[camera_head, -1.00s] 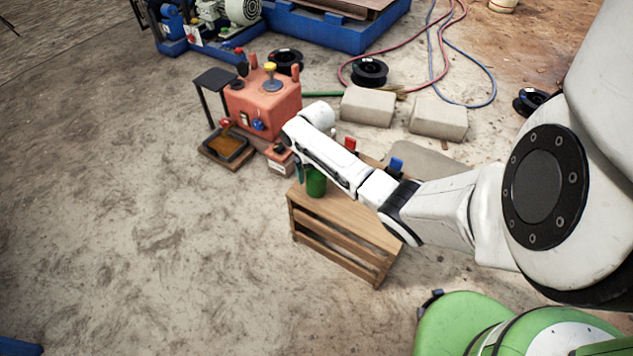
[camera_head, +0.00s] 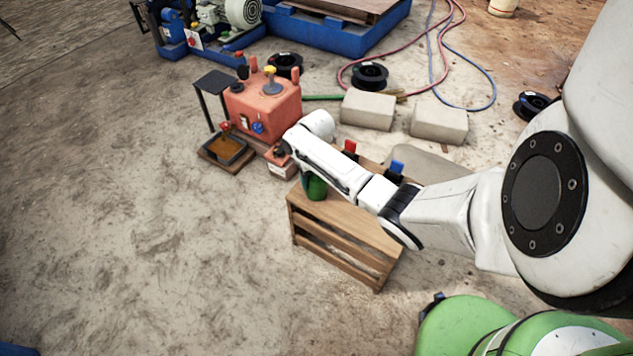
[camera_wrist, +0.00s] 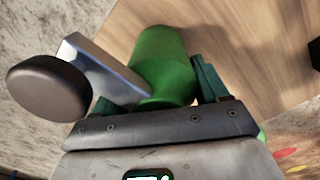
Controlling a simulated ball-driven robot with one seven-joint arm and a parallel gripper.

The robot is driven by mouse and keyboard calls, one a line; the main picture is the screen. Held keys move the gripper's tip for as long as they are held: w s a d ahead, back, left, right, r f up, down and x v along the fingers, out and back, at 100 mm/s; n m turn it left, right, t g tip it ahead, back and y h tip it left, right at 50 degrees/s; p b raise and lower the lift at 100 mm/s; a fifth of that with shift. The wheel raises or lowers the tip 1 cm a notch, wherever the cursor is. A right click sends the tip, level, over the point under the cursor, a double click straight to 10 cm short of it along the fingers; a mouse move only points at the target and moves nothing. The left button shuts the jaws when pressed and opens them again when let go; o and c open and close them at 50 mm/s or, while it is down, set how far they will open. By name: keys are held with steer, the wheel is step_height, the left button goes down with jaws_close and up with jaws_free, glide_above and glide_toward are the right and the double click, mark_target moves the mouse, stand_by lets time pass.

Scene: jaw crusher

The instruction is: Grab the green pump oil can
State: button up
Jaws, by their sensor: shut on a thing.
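The green pump oil can (camera_head: 317,188) is at the near-left end of the wooden crate top (camera_head: 345,218), partly hidden by my arm in the head view. In the wrist view the green can body (camera_wrist: 162,50) is between the fingers of my gripper (camera_wrist: 153,88). A flat metal lever with a round dark-brown end (camera_wrist: 47,86) crosses in front of it on the left. The gripper is shut on the can. Whether the can's base touches the crate top is hard to tell. In the head view the fingers are mostly hidden.
A red-orange machine (camera_head: 262,103) stands behind the crate, with a tray of brown liquid (camera_head: 223,150) beside it. Items with red (camera_head: 350,147) and blue (camera_head: 396,167) tops stand behind my arm. Two pale blocks (camera_head: 367,109) lie farther back. The left floor is clear.

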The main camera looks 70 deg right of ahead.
steer(key=shift+c, duration=0.8)
